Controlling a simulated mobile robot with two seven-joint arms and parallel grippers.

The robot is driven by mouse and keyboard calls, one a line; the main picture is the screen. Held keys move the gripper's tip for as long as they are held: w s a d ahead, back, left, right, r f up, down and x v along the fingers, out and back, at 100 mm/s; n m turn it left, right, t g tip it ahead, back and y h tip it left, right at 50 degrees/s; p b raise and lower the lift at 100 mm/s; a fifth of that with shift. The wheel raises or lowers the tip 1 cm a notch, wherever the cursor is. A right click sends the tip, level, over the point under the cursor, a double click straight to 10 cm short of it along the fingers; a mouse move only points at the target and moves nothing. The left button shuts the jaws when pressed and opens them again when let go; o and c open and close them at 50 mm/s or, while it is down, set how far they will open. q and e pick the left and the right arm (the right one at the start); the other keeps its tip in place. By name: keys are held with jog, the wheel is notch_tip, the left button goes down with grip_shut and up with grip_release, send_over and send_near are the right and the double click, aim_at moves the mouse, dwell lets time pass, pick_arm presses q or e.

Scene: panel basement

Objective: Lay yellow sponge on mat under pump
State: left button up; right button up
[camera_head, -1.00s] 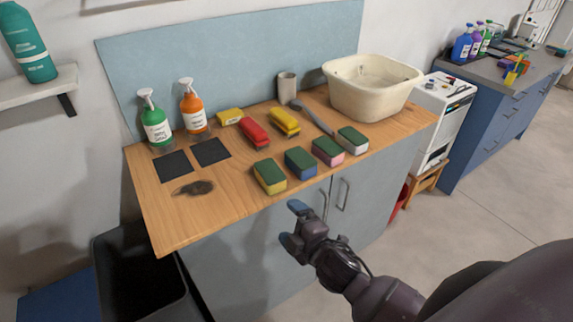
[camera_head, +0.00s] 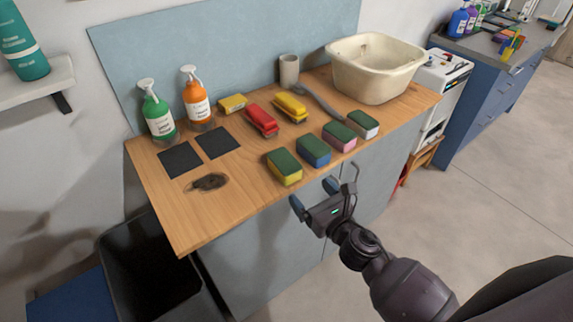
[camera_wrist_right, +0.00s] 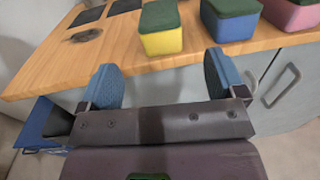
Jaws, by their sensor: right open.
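The yellow sponge (camera_head: 284,167), with a green scouring top, lies near the worktop's front edge, leftmost of a row of sponges; it also shows in the wrist view (camera_wrist_right: 163,43). Two black mats lie to its left: one (camera_head: 180,160) in front of the green spray pump bottle (camera_head: 158,119), the other (camera_head: 217,143) in front of the orange one (camera_head: 197,103). Both mats are bare. My right gripper (camera_head: 314,197) is open and empty, just off the front edge, its blue fingertips pointing toward the sponge without touching it. My left gripper is not in view.
Blue (camera_head: 314,150), pink (camera_head: 339,136) and white (camera_head: 363,124) sponges stand to the right. Red (camera_head: 261,120) and yellow (camera_head: 291,107) brushes lie behind. A dark stain (camera_head: 209,182) is in front of the mats. A cream basin (camera_head: 374,68) fills the worktop's right end.

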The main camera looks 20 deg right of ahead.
aim_at(294, 172)
jog(key=x, duration=0.4)
jog(key=shift+w+a, duration=0.1)
jog(key=shift+w, duration=0.15)
jog(key=shift+p+x, duration=0.3)
jog(key=shift+x, duration=0.5)
jog(key=shift+r+p+x, duration=0.15)
jog(key=shift+r+x, duration=0.05)
jog(key=shift+x, duration=0.95)
jog(key=shift+r+p+x, duration=0.15)
jog(key=shift+r+x, duration=0.05)
jog(key=shift+x, duration=0.95)
